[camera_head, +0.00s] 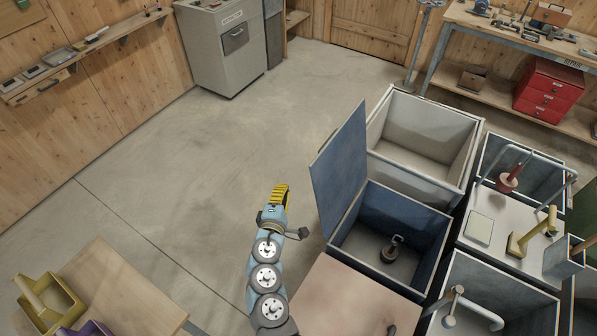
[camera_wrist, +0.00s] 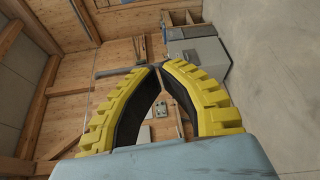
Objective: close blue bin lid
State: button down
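The blue bin (camera_head: 431,236) stands right of centre in the head view. Its blue lid (camera_head: 340,168) is open and stands up, tilted, along the bin's left side. A dark metal object with a handle (camera_head: 393,248) lies inside the bin. My gripper (camera_head: 281,187) is left of the lid, apart from it, on the lid's outer side. In the wrist view my gripper's two yellow ribbed fingers (camera_wrist: 159,68) meet at the tips with nothing visible between them. The bin and lid are not in the wrist view.
A grey-white open bin (camera_head: 420,130) stands behind the blue bin. More bins and a white top with a yellow-handled tool (camera_head: 530,236) stand to the right. A pinkish flat top (camera_head: 350,305) is in front.

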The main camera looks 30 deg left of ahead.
jog(key=w+d+r+p, duration=0.1)
jog(key=w, duration=0.8)
jog(key=shift+w+d+h+p, duration=0.2)
jog(key=shift+d+h+p, duration=0.1)
jog(key=shift+h+p, duration=0.1)
dwell(0.8)
jog(key=shift+d+r, duration=0.1)
